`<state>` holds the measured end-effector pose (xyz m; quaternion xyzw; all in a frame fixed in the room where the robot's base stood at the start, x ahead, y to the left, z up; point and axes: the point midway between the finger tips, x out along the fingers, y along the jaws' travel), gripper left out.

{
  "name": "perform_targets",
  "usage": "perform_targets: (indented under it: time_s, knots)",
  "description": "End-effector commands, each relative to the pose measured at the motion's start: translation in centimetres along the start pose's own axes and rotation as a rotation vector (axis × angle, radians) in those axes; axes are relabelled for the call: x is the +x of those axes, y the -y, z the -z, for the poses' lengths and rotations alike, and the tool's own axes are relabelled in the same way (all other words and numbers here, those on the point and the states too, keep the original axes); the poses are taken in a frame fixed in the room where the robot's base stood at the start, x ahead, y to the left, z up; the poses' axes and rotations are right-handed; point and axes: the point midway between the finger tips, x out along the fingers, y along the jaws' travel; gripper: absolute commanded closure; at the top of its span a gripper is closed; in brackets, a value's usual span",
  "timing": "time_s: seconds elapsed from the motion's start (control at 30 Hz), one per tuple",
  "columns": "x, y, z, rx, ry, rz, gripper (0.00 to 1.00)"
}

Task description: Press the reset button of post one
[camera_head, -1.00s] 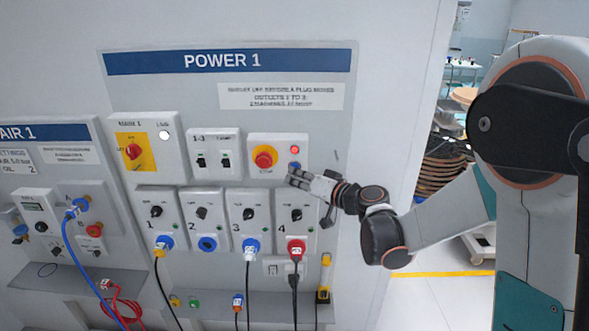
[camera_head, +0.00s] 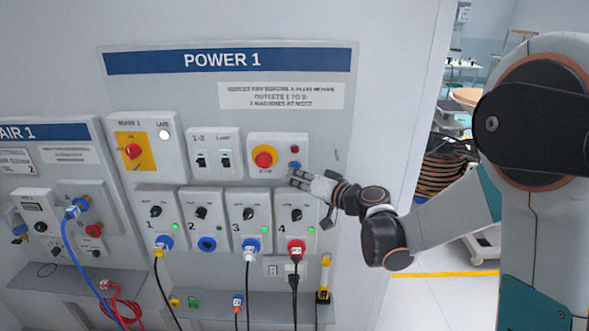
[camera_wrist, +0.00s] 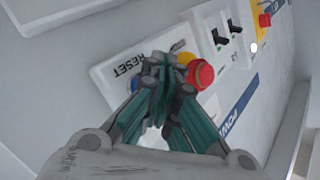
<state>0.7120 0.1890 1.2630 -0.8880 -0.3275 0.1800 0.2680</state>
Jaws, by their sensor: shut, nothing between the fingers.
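The reset button (camera_head: 295,165) is a small blue button on the stop box of the POWER 1 panel, below a dark red lamp (camera_head: 295,149). In the wrist view a RESET label (camera_wrist: 128,69) shows, and the fingers cover most of the button. My gripper (camera_head: 292,178) is shut and empty, its fingertips close to the box just below the button. It also shows in the wrist view (camera_wrist: 163,66). I cannot tell whether the fingertips touch the button. The red stop button (camera_head: 264,157) on its yellow base sits left of the reset button.
Below are several outlets with knobs and plugs; green lights (camera_head: 313,228) are lit beside some. A yellow main switch (camera_head: 133,152) is at the left. Cables hang over the ledge (camera_head: 210,306). The AIR 1 panel (camera_head: 50,133) stands further left.

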Motion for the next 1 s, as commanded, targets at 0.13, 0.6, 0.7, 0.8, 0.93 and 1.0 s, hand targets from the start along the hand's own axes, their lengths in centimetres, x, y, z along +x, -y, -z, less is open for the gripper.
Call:
perform_targets:
  time_s: [0.13, 0.6, 0.7, 0.8, 0.93, 1.0]
  knots:
    - [-0.4, 0.3, -0.4, 0.000, 0.000, 0.000, 1.00]
    - [-0.9, 0.7, -0.7, 0.000, 0.000, 0.000, 1.00]
    - [-1.5, 1.1, -1.1, 0.000, 0.000, 0.000, 1.00]
    - [-2.1, 1.5, -1.6, 0.000, 0.001, 0.000, 1.00]
    - [-3.0, 2.1, -2.2, 0.000, 0.001, 0.000, 1.00]
    - [-3.4, 2.5, -2.5, 0.000, 0.001, 0.000, 1.00]
